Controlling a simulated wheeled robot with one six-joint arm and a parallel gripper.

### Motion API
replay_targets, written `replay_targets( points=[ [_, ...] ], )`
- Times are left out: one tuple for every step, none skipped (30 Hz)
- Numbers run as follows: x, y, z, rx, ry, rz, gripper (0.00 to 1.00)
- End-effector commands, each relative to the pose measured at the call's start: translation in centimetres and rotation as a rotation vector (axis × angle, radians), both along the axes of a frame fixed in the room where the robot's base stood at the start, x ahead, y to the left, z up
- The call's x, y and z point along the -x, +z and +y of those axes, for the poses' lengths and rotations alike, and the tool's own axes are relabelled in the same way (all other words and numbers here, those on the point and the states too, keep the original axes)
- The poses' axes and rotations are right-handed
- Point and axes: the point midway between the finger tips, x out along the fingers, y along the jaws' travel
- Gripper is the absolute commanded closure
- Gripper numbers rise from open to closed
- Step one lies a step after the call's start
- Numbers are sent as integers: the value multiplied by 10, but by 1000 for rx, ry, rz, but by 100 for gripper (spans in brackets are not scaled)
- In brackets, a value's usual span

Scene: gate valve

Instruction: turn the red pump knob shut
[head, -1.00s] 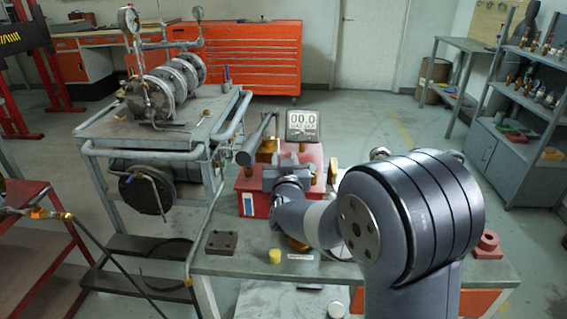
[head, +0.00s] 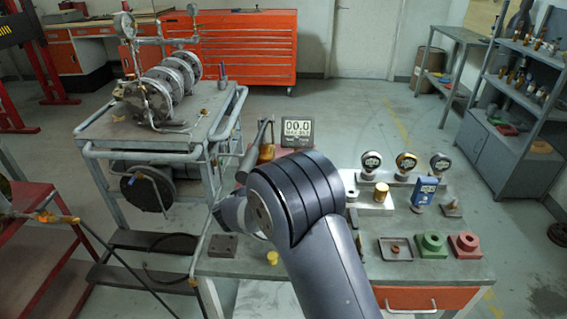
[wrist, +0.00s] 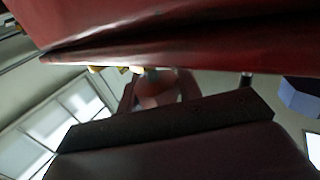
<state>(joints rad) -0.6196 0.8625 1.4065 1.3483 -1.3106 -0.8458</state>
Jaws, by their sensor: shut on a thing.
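In the wrist view my gripper (wrist: 162,100) shows as a dark jaw with a black pad across the lower part. A rounded red piece, which looks like the red pump knob (wrist: 156,88), sits just beyond the pad, and my jaws are shut on it. A large red surface (wrist: 200,30) fills the top of that view, very close; it looks like the pump body.
A digital display (head: 297,133) reading 00.0 stands behind the pump, with a grey lever (head: 254,150) beside it. On the bench right of my arm are several gauges (head: 405,163), a blue meter (head: 424,192), a green block (head: 432,244) and a red block (head: 465,244).

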Motion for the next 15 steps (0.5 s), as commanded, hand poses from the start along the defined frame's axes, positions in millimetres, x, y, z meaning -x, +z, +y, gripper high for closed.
replay_targets(
  points=[
    [-1, 3, 0, 1, -19, -4, 89],
    [0, 3, 0, 0, -31, -4, 89],
    [0, 3, 0, 2, -43, -4, 89],
    [0, 3, 0, 1, -51, -4, 89],
    [0, 3, -1, 0, -59, -5, 89],
    [0, 3, -1, -1, -68, -6, 89],
    [0, 3, -1, -1, -73, -6, 89],
    [0, 3, -1, -1, -77, -6, 89],
    [0, 3, -1, 1, -81, -6, 89],
    [0, 3, -1, 1, -84, -6, 89],
    [0, 3, -1, 1, -86, -6, 89],
    [0, 3, -1, 1, -88, -6, 89],
    [0, 3, -1, 1, -89, -6, 89],
    [0, 3, -1, 0, -90, -6, 89],
    [0, 3, -1, 0, -90, -6, 89]
  ],
)
